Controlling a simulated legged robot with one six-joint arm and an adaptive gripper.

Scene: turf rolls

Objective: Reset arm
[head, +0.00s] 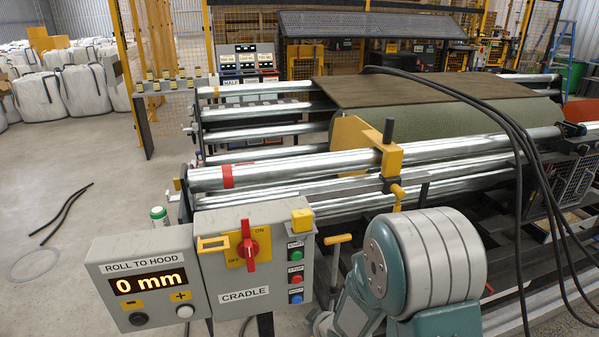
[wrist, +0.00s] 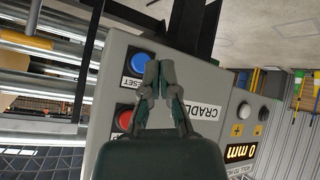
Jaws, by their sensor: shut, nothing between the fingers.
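My gripper (wrist: 160,68) is shut and empty in the wrist view, its fingertips together in front of the grey CRADLE panel (wrist: 180,88). The tips appear just beside the blue RESET button (wrist: 141,62); I cannot tell whether they touch anything. The red button (wrist: 125,117) is partly in view at lower left. In the head view my arm (head: 425,262) is folded at lower right, and its fingertips are not clearly visible. The CRADLE box (head: 243,298) carries a red switch handle (head: 249,247) standing upright, and green, red and blue buttons.
The ROLL TO HOOD box (head: 146,262) reads 0 mm, left of the CRADLE box. Metal rollers (head: 290,168) and a turf roll (head: 440,120) lie behind. Black cables (head: 520,150) hang at right. Open floor (head: 110,180) lies at left, with a loose black cable (head: 65,215).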

